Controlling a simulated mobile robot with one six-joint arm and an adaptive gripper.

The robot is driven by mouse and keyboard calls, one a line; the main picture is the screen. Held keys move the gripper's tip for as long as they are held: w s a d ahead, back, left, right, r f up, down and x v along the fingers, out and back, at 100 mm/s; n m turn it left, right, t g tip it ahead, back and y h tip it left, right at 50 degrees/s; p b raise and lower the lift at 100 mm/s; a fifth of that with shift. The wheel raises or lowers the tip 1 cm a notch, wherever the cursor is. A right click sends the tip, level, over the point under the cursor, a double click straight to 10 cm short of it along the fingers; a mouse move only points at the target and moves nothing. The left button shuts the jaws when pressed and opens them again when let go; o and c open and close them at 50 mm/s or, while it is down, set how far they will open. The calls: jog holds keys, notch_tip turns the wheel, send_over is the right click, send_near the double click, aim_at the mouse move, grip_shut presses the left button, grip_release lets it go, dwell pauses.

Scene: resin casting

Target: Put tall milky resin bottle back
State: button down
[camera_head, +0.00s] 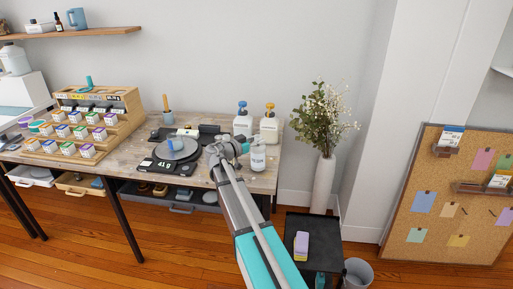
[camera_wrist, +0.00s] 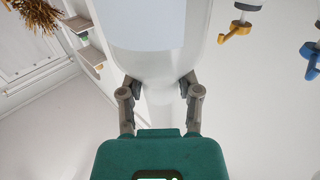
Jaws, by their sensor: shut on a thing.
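A milky white bottle (camera_head: 258,157) with a pale label is at the right end of the wooden worktable (camera_head: 205,124). I take it for the tall milky resin bottle. My gripper (camera_head: 247,148) is shut on it from the left side in the head view. In the wrist view the bottle (camera_wrist: 160,62) fills the upper middle, with my gripper's fingers (camera_wrist: 160,88) closed on both its sides. I cannot tell whether its base touches the table.
A blue-pump bottle (camera_head: 242,124) and a yellow-pump bottle (camera_head: 269,129) stand close behind the held bottle. A black scale (camera_head: 160,165) with a round plate is to the left. A flower vase (camera_head: 323,183) stands beyond the table's right edge.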

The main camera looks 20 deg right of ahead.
jog(key=shift+f, duration=0.5)
jog(key=shift+f+b, duration=0.15)
jog(key=shift+b, duration=0.2)
jog(key=shift+c, duration=1.5)
grip_release()
jog(key=shift+r, duration=0.2)
jog(key=s+a, duration=0.2)
jog(key=a, duration=1)
jog(key=shift+s+d, duration=0.1)
jog(key=shift+s, duration=0.05)
